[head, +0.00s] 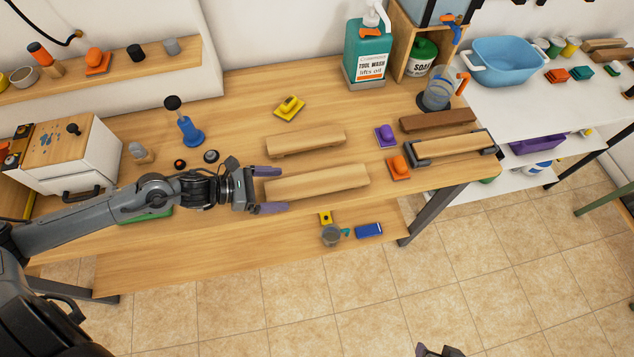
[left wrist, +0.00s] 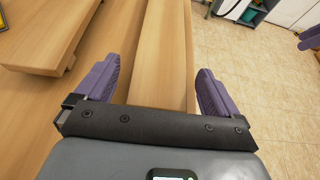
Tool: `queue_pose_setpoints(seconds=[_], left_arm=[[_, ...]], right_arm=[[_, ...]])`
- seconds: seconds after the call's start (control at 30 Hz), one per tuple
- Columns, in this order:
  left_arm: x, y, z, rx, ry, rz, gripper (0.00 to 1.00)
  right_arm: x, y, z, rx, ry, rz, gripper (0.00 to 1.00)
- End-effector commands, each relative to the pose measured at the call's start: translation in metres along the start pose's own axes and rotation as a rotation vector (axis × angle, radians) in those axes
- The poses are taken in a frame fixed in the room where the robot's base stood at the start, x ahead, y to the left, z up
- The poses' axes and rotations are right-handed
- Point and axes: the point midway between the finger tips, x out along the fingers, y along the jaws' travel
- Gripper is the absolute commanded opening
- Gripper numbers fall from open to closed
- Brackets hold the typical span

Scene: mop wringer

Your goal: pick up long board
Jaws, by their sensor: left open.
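A long light-wood board (head: 318,182) lies flat along the front edge of the wooden workbench (head: 240,112) in the head view. My left gripper (head: 268,190) is open at the board's left end, with its purple fingers on either side of it. In the left wrist view the long board (left wrist: 163,60) runs away between the open fingers of the left gripper (left wrist: 160,90), with gaps on both sides. The fingers do not appear to press on it. A small part of my right gripper (head: 438,350) shows at the bottom edge of the head view; its jaws are unclear.
A shorter light board (head: 305,142) lies just behind the long one. A dark brown board (head: 437,120) and a clamped board (head: 450,146) are at the right. Tiled floor (head: 330,290) lies open in front.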

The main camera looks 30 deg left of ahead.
Motion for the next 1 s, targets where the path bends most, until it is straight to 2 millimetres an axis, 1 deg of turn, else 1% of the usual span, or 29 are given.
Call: queue_pose_setpoints(seconds=[0.1, 0.3, 0.6, 0.63, 1.0], left_arm=[[0.012, 0.000, 0.001, -0.001, -0.005, 0.001, 0.96], [0.024, 0.000, 0.001, 0.001, -0.002, -0.001, 0.96], [0.026, -0.001, 0.000, 0.001, -0.001, -0.001, 0.96], [0.026, -0.001, 0.000, 0.001, -0.001, -0.001, 0.94], [0.025, -0.001, 0.000, 0.001, -0.001, -0.001, 0.38]], right_arm=[[0.002, 0.000, 0.001, 0.000, 0.000, 0.000, 0.56], [0.002, 0.001, 0.001, -0.003, -0.001, 0.002, 0.56], [0.002, 0.003, 0.002, -0.011, -0.002, 0.009, 0.56], [0.002, 0.003, 0.002, -0.011, -0.002, 0.009, 0.56], [0.002, 0.002, 0.001, -0.007, -0.002, 0.006, 0.56]])
